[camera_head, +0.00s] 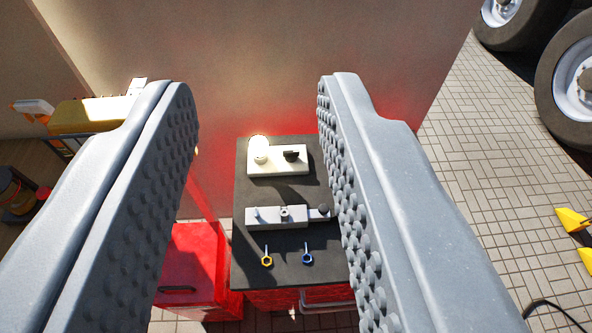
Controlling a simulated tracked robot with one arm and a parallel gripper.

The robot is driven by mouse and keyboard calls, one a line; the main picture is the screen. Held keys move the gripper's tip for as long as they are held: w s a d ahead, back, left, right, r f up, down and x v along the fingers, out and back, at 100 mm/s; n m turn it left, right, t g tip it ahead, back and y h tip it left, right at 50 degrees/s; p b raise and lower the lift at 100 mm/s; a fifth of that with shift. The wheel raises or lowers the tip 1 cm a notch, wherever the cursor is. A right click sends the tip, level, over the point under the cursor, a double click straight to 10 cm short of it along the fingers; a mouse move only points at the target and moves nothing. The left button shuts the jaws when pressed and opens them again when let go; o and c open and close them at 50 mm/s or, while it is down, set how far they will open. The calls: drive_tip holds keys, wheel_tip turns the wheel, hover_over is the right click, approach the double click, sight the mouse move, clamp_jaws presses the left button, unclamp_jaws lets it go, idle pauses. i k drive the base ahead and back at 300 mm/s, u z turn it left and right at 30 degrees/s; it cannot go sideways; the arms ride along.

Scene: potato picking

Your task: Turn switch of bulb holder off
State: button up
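The bulb holder (277,170) is a cream rectangular block near the back of a dark tabletop, between my fingers in the picture. A bright, glowing bulb (259,143) stands on its left part. A small black switch (291,154) sits on its right part; its exact position is too small to tell. My gripper (262,92) is open, with its two grey studded fingers wide apart and nothing between them. It is apart from the holder, which appears well beyond the fingers.
The dark tabletop (300,273) also holds a grey-white fixture (274,217), a yellow ring-ended piece (267,259) and a blue one (307,258). A red cabinet (195,262) stands at left. A beige wall (260,60) rises behind. Paved floor and large wheels (570,80) lie right.

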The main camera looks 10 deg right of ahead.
sight(290, 157)
drive_tip(key=z, duration=0.3)
drive_tip(key=i, duration=1.05)
drive_tip(key=u, duration=0.35)
